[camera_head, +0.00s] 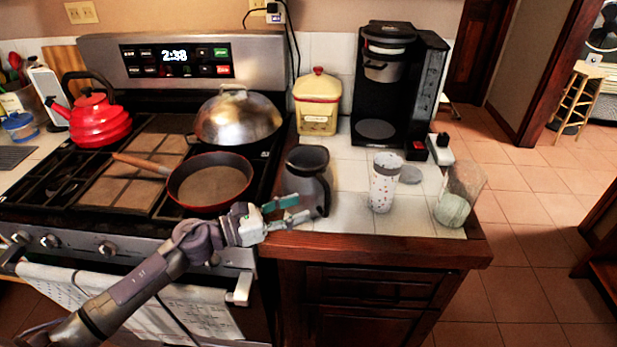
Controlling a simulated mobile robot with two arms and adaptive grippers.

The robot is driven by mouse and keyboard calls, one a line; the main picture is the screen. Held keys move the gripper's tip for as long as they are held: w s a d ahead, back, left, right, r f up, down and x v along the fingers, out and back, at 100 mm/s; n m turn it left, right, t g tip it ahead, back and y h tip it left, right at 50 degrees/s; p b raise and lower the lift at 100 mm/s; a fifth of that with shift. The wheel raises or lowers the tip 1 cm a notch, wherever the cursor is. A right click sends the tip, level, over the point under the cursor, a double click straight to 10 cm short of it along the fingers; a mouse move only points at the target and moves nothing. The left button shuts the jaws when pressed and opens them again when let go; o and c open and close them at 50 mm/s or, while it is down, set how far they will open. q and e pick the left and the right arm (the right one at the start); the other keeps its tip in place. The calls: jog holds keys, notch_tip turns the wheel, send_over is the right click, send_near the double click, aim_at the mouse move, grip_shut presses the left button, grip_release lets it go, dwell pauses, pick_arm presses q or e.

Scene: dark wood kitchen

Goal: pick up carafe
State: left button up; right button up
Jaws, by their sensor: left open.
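The carafe (306,176) is a dark grey jug with a black rim and a handle on its right side. It stands upright on the white tiled counter, just right of the stove. My left gripper (298,209) is open, with its teal-tipped fingers pointing right, low in front of the carafe near the counter's front edge. One finger overlaps the carafe's lower part in the picture; I cannot tell whether they touch. Nothing is seen between the fingers. My right gripper is not in view.
A speckled cup (384,184) and a tilted jar (458,195) stand right of the carafe. A black coffee maker (388,95) and a yellow canister (317,103) are behind. A red-rimmed pan (210,183) sits left on the stove. The wooden counter edge (380,250) runs below.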

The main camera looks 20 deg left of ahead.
aim_at(324, 197)
pick_arm(q)
jog(key=x, duration=0.3)
jog(key=shift+w+d+r+p, duration=0.45)
jog(key=shift+w+d+p, duration=0.25)
jog(key=shift+p, duration=0.3)
jog(key=p+x, duration=0.1)
jog(key=x, duration=0.1)
jog(key=shift+w+f, duration=0.1)
jog(key=shift+w, duration=0.3)
jog(key=shift+w+d+f, duration=0.1)
jog(key=shift+w+d, duration=0.1)
jog(key=shift+d, duration=0.15)
jog(key=shift+w+d, duration=0.1)
jog(key=c, duration=0.5)
grip_shut()
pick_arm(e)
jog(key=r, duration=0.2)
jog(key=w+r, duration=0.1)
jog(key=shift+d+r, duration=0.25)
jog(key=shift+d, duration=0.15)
